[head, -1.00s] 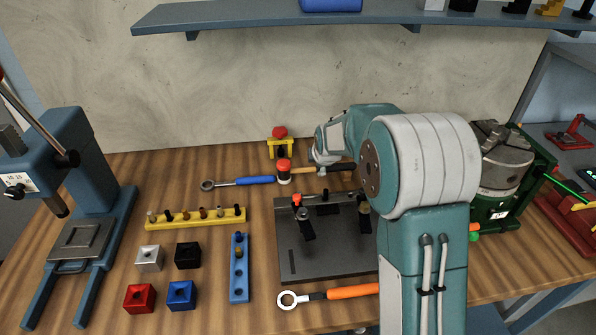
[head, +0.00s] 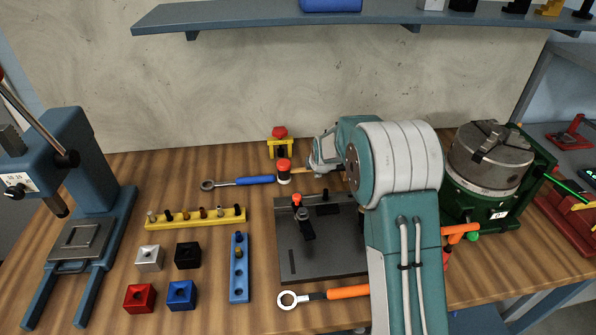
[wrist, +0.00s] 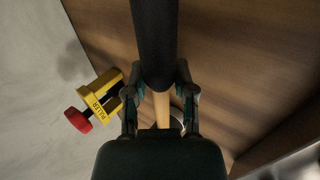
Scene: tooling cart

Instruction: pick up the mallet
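The mallet lies on the bench in the head view. Its red-and-white head (head: 284,172) rests behind the dark plate, with a short piece of wooden handle showing to its right. In the wrist view its black grip (wrist: 154,40) and pale wooden handle (wrist: 162,110) run between the fingers. My gripper (wrist: 160,76) straddles the mallet where the grip meets the wood, one finger on each side. The fingertips are close against the grip's sides, but I cannot tell whether they press on it. In the head view my own arm hides the grip and the fingers.
A yellow block with a red knob (head: 280,145) stands just behind the mallet head, and close beside my gripper in the wrist view (wrist: 105,95). A blue-handled wrench (head: 240,181) lies to the left. A dark plate fixture (head: 300,262) is in front. A green-based chuck (head: 490,175) stands at right.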

